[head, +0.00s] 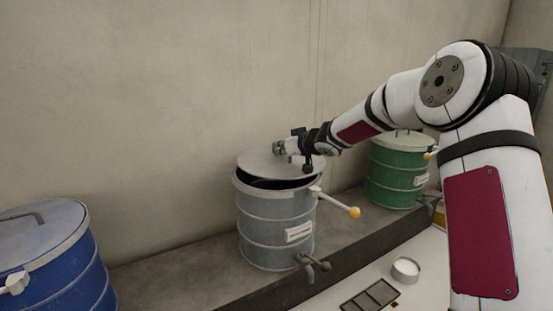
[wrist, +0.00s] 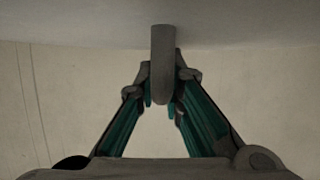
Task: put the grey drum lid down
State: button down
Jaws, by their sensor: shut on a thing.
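The grey drum (head: 277,225) stands on the ledge in the head view, with a tap low on its front. The grey drum lid (head: 258,163) is above its mouth, tilted, and a dark gap shows between lid and rim at the front. I cannot tell whether the lid's far edge touches the rim. My gripper (head: 281,147) is at the lid's top. In the wrist view my gripper (wrist: 162,88) is shut on the lid's handle (wrist: 163,60), with the lid's surface (wrist: 235,22) across the top of the picture.
A blue lidded drum (head: 50,250) stands at the left and a green lidded drum (head: 398,175) at the right. A lever with a yellow knob (head: 354,212) sticks out from the grey drum. A small white-filled cup (head: 405,268) and a dark tray (head: 370,298) sit in front. The wall is close behind.

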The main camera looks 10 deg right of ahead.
aim_at(277, 157)
jog(key=shift+w+a, duration=0.5)
jog(key=shift+w, duration=0.05)
jog(key=shift+w+a+f, duration=0.15)
jog(key=shift+f, duration=0.6)
jog(key=shift+w+a+f, duration=0.15)
jog(key=shift+f, duration=0.55)
jog(key=shift+d+f, duration=0.1)
jog(key=shift+f, duration=0.2)
jog(key=c, duration=2.1)
grip_release()
jog(key=shift+f, duration=0.25)
jog(key=shift+c, duration=0.2)
jog(key=o, duration=0.4)
jog(key=shift+o, duration=0.2)
jog(key=shift+r, duration=0.15)
